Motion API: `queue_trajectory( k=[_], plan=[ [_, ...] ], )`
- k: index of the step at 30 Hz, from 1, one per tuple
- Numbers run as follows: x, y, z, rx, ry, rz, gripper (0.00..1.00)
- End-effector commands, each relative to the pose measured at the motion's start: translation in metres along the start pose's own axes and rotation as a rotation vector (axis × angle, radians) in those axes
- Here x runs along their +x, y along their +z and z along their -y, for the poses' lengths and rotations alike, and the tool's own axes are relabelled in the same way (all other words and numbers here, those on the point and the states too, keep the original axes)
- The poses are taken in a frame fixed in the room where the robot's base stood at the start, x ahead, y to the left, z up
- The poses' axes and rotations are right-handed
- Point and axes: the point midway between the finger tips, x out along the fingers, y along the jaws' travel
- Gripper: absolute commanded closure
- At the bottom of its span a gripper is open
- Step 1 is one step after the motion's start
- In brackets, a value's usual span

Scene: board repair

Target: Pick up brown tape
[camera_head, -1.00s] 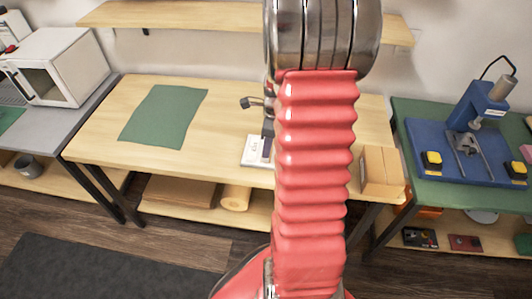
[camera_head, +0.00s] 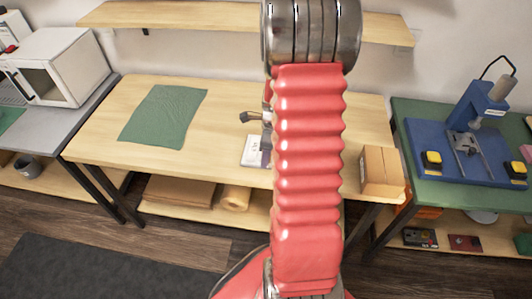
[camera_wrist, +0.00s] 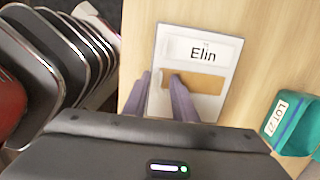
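In the wrist view, a white card or shallow box (camera_wrist: 222,103) labelled "Elin" has a flat brown rectangle (camera_wrist: 207,84) on its face. I cannot tell if this rectangle is the brown tape; no clear tape roll shows. My gripper (camera_wrist: 162,82) has two grey-purple fingers with a gap between them, over the left part of the white piece. I see nothing held. In the head view, the white piece (camera_head: 252,151) lies at the table's front edge, partly hidden by my gripper and red arm.
A teal item (camera_wrist: 292,125) marked "LOT" is at right in the wrist view. On the wooden table (camera_head: 228,105) are a green cloth (camera_head: 163,116) and a cardboard box (camera_head: 381,171). A tan roll (camera_head: 235,198) lies on the shelf below.

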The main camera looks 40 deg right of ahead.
Motion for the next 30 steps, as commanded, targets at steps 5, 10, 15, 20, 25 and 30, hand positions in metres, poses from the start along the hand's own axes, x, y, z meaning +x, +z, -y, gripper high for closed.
queue_trajectory(
  k=[5,10,15,20,25,30],
  plan=[
    [-0.0002,0.0001,0.0000,0.000,0.000,0.000,0.75],
    [-0.0002,0.0001,0.0000,0.000,0.000,0.000,0.86],
    [-0.0002,0.0002,0.0000,0.000,0.000,0.000,0.97],
    [-0.0002,0.0002,0.0000,0.000,0.000,0.000,1.00],
    [-0.0002,0.0002,-0.0001,0.000,0.000,0.000,1.00],
    [-0.0003,0.0003,-0.0001,0.000,0.000,0.000,1.00]
  ],
)
